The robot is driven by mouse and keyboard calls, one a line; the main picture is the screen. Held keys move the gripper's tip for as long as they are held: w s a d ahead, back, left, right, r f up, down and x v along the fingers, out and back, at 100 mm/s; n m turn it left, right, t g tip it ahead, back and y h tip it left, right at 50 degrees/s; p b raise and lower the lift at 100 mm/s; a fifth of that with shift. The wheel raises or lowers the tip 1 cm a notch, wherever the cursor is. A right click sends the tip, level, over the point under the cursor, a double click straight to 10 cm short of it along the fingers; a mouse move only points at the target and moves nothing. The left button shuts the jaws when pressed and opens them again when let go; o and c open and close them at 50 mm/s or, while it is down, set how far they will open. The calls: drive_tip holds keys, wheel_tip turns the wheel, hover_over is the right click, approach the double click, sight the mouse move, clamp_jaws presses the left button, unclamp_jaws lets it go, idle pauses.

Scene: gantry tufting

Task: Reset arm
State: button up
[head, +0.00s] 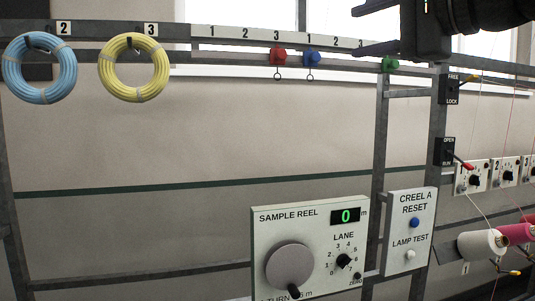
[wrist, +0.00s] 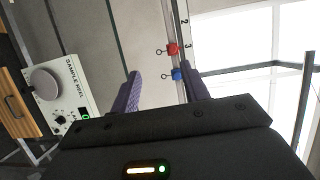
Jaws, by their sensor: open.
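My gripper (head: 362,30) is at the top right of the head view, in front of the window and rail. Its two fingers point left, apart from each other, with nothing between them. In the wrist view my gripper (wrist: 162,74) shows two purple, textured fingers spread wide and empty. Past the fingertips, a red clip (wrist: 172,48) and a blue clip (wrist: 177,74) hang on the numbered rail. The head view also shows the red clip (head: 278,57), the blue clip (head: 312,58) and a green clip (head: 390,64) close below my gripper.
A blue coil (head: 18,68) and a yellow coil (head: 112,68) hang at left. The sample reel panel (head: 315,225) reads 0. A creel reset panel (head: 408,262) stands beside it. Yarn cones (head: 478,245) sit at right. A wooden drawer unit (wrist: 15,100) shows in the wrist view.

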drive_tip(key=w+a+f+g+h, duration=0.1)
drive_tip(key=w+f+h, duration=0.1)
drive_tip(key=w+f, duration=0.5)
drive_tip(key=w+f+g+h, duration=0.15)
drive_tip(key=w+f, duration=0.25)
drive_tip(key=f, duration=0.7)
drive_tip(key=w+a+f+g+h, duration=0.1)
drive_tip(key=w+f+h, duration=0.1)
drive_tip(key=w+f, duration=0.5)
drive_tip(key=s+f+n+g+h, duration=0.1)
drive_tip(key=s+f+n+g, duration=0.15)
drive_tip(key=f, duration=0.95)
drive_tip(key=s+f+n+g+h, duration=0.1)
drive_tip(key=s+f+h, duration=0.15)
drive_tip(key=f, duration=0.85)
drive_tip(key=s+d+f+n+g+h, duration=0.1)
drive_tip(key=s+f+n+g, duration=0.3)
drive_tip(key=s+f, duration=1.6)
wheel_tip(320, 180, down, 2)
drive_tip(key=d+n, duration=0.1)
drive_tip(key=n, duration=0.2)
drive_tip(key=shift+d+h, duration=0.2)
drive_tip(key=shift+h, duration=0.1)
drive_tip(key=shift+w, duration=0.1)
drive_tip(key=shift+s, duration=0.2)
